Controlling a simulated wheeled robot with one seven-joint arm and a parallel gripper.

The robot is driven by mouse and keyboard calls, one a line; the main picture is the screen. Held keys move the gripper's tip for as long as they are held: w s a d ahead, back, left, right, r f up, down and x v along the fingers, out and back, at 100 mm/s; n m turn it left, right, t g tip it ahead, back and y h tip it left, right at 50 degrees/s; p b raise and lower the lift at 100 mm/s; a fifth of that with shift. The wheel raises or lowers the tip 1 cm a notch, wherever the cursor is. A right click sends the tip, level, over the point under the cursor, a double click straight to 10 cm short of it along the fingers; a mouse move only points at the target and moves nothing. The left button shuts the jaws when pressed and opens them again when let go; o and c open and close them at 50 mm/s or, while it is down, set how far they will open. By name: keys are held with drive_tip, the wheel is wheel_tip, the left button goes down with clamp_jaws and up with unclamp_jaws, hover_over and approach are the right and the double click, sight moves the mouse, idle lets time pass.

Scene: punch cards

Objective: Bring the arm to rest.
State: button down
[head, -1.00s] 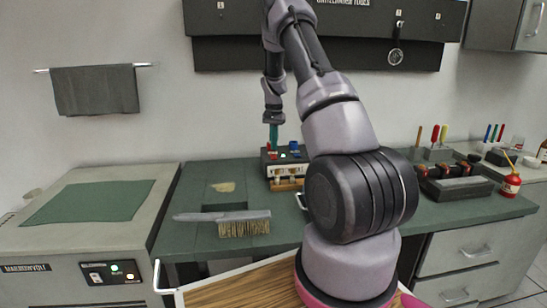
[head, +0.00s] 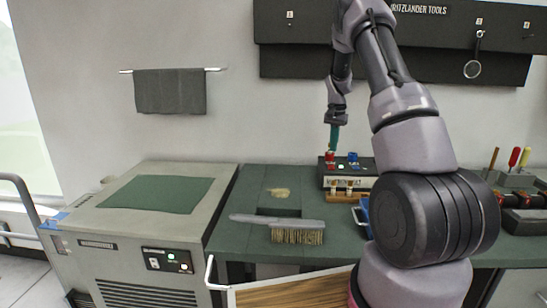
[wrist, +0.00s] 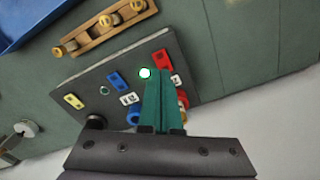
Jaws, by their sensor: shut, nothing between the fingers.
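My arm reaches up and over from the lower right of the head view and bends down toward the bench at the back. My gripper (head: 334,138) hangs there with its green fingers pointing down, just above a dark control box (head: 328,183) with coloured buttons. In the wrist view the green fingers (wrist: 160,92) lie together, shut and empty, over the box (wrist: 190,65). Whether the fingertips touch the box I cannot tell.
A brush (head: 297,235) lies on the green bench left of the box. A wooden rack (wrist: 105,28) with yellow knobs stands beside the box. A grey cabinet (head: 225,185) with a green mat is at left. An open drawer (head: 290,292) juts out in front.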

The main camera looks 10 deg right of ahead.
drive_tip(key=s+a+r+n+t, duration=0.1)
drive_tip(key=s+a+r, duration=0.35)
drive_tip(key=r, duration=0.25)
drive_tip(key=s+a+r+t+y, duration=0.1)
drive_tip(key=s+a+r, duration=0.2)
drive_tip(key=s+r, duration=0.3)
drive_tip(key=s+a+r+n+t, duration=0.1)
drive_tip(key=s+a+r+t, duration=0.2)
drive_tip(key=r, duration=0.5)
drive_tip(key=s+a+r+n+t, duration=0.1)
drive_tip(key=s+a, duration=0.3)
drive_tip(key=s, duration=0.7)
drive_tip(key=s+a+r+n+t+y, duration=0.1)
drive_tip(key=s+a+r+n, duration=0.1)
drive_tip(key=s, duration=1)
drive_tip(key=shift+s+a+r, duration=0.15)
drive_tip(key=shift+a+r, duration=0.55)
drive_tip(key=shift+a, duration=0.2)
